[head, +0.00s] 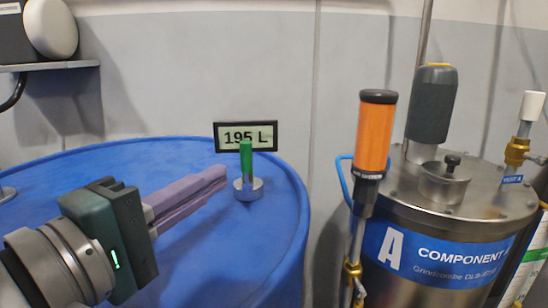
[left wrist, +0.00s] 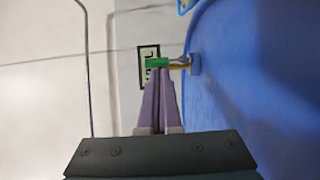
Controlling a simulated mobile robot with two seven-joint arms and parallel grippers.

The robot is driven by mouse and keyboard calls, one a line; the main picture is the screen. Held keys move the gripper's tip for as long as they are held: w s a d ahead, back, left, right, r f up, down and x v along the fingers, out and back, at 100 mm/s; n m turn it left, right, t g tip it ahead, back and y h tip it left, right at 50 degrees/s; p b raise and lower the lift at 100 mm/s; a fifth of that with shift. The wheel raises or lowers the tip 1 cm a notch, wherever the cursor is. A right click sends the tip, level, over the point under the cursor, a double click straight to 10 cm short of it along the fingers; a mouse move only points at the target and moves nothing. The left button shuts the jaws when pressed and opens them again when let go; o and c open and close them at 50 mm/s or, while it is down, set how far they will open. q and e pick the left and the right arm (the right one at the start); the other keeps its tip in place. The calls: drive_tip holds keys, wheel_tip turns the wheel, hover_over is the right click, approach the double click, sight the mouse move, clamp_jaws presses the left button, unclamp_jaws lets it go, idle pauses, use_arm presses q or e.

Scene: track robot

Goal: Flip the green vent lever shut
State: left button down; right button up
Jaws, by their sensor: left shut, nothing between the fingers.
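The green vent lever (head: 246,158) stands upright on a round metal fitting (head: 248,190) on top of the blue drum (head: 190,260). My left gripper (head: 222,174) comes in from the left, its purple fingers together and empty. Its fingertips are just left of the lever in the head view. In the left wrist view the green lever (left wrist: 158,62) lies across the picture just past the fingertips (left wrist: 158,74). I cannot tell whether they touch. My right gripper is in neither view.
A "195 L" display (head: 268,130) is behind the lever. At right stands a steel tank (head: 430,262) labelled "A COMPONENT", with an orange cylinder (head: 372,135) on a pipe before it. A shelf (head: 50,66) is at upper left. The drum top around the lever is clear.

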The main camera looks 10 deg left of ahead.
sight(243, 163)
use_arm(q)
drive_tip(key=shift+x, duration=1.8)
